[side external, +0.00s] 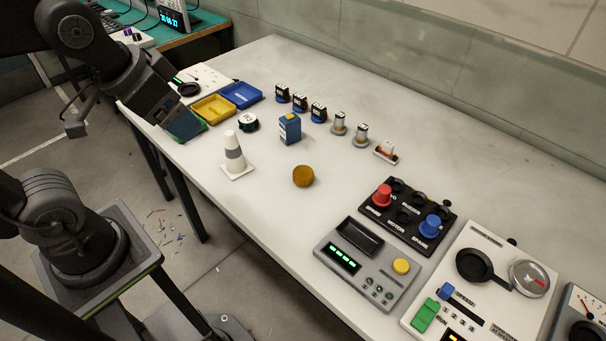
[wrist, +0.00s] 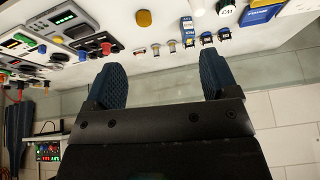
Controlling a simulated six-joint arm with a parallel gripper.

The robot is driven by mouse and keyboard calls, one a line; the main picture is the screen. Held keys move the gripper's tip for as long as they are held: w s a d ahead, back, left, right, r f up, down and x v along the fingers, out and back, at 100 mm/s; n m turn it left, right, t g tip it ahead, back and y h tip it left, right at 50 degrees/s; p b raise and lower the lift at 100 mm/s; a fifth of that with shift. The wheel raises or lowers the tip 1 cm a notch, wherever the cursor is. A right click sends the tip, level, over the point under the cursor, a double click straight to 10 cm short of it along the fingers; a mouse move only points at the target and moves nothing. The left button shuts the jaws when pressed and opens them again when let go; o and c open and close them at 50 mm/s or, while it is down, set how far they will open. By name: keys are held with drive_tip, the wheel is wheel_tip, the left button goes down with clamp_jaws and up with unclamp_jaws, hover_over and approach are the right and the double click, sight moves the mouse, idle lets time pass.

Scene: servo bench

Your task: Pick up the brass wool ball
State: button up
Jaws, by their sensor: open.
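The brass wool ball (side external: 303,176) is a round golden-brown lump on the white bench, in the middle of the side view. It also shows at the top of the wrist view (wrist: 143,18), beyond my fingers. My gripper (side external: 187,124) is at the left edge of the bench, above it and well apart from the ball, with the white cone and other things between. In the wrist view my two blue ribbed fingers (wrist: 162,86) stand wide apart with nothing between them. My gripper is open and empty.
A white cone (side external: 233,157) and a blue box (side external: 290,129) stand near the ball. Yellow (side external: 213,108) and blue (side external: 241,95) trays lie by my gripper. Small parts line the back. Control panels (side external: 368,265) fill the right. Bench around the ball is clear.

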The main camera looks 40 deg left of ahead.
drive_tip(key=w+d+m+g, duration=0.2)
drive_tip(key=w+m, duration=0.4)
drive_tip(key=w, duration=0.1)
drive_tip(key=m+g+y, duration=0.1)
drive_tip(key=m+g, duration=0.2)
drive_tip(key=m, duration=1)
approach(303, 170)
wheel_tip(303, 170, down, 6)
drive_tip(key=shift+r, duration=0.2)
drive_tip(key=shift+w+a+f, duration=0.1)
drive_tip(key=shift+a+f, duration=0.05)
drive_tip(key=shift+f, duration=0.75)
drive_tip(key=shift+w+a+f, duration=0.1)
drive_tip(key=shift+a+f, duration=0.05)
drive_tip(key=shift+f, duration=0.7)
drive_tip(key=shift+a+f, duration=0.2)
drive_tip(key=shift+f, duration=0.7)
drive_tip(key=c, duration=1)
